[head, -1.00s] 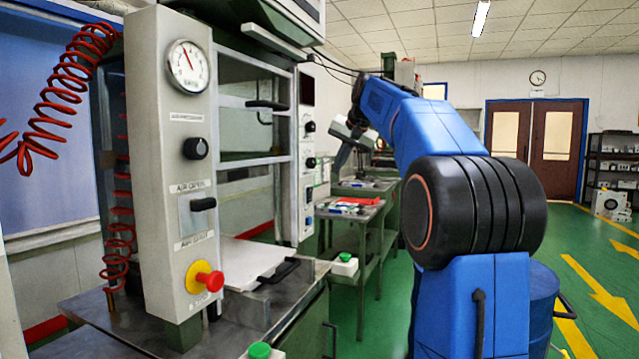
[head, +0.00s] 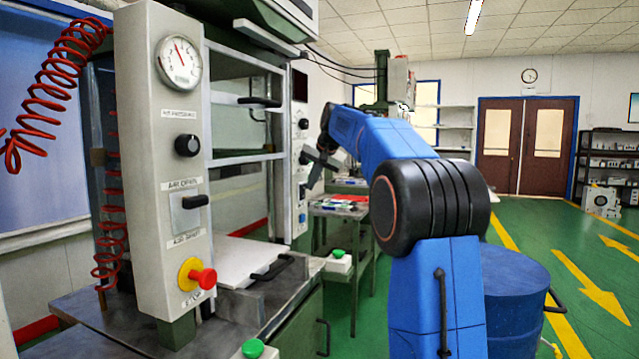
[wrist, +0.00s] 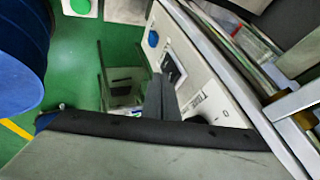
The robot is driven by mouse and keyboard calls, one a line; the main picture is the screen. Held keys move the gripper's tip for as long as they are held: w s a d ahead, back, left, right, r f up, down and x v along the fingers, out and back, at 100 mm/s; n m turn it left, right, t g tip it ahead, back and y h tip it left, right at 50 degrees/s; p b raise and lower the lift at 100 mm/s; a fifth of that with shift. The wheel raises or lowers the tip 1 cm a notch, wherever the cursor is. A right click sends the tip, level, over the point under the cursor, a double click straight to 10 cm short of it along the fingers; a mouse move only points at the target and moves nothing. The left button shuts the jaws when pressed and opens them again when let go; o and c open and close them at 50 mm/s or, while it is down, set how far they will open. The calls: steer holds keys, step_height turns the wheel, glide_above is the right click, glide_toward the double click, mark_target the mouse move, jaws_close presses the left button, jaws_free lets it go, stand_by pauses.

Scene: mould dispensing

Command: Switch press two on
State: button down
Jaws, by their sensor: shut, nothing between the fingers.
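A press with an open frame stands at left in the head view. Its narrow white control panel (head: 300,170) on the right side carries dark knobs and a blue button. My gripper (head: 310,172) is beside this panel, its fingers small and partly blended with it. In the wrist view the shut, empty dark fingers (wrist: 160,88) lie in front of or against a white panel (wrist: 195,75). That panel has a blue button (wrist: 153,38), a black switch (wrist: 173,66) and a dark knob partly hidden by my gripper. I cannot tell whether the fingers touch the panel.
The near white column holds a gauge (head: 179,62), a black knob (head: 187,145), a lever (head: 194,201) and a red stop button (head: 203,278). Green-buttoned boxes (head: 338,262) stand low. A blue drum (head: 515,295) stands right of my arm. The green floor at right is open.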

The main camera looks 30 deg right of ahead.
steer(key=shift+w+a, duration=0.15)
steer(key=shift+w, duration=0.05)
steer(key=shift+w+a+r+g, duration=0.1)
steer(key=shift+w+a+g, duration=0.15)
steer(key=shift+w+g, duration=0.1)
steer(key=shift+r, duration=0.15)
steer(key=shift+r, duration=0.65)
steer(key=shift+s, duration=0.1)
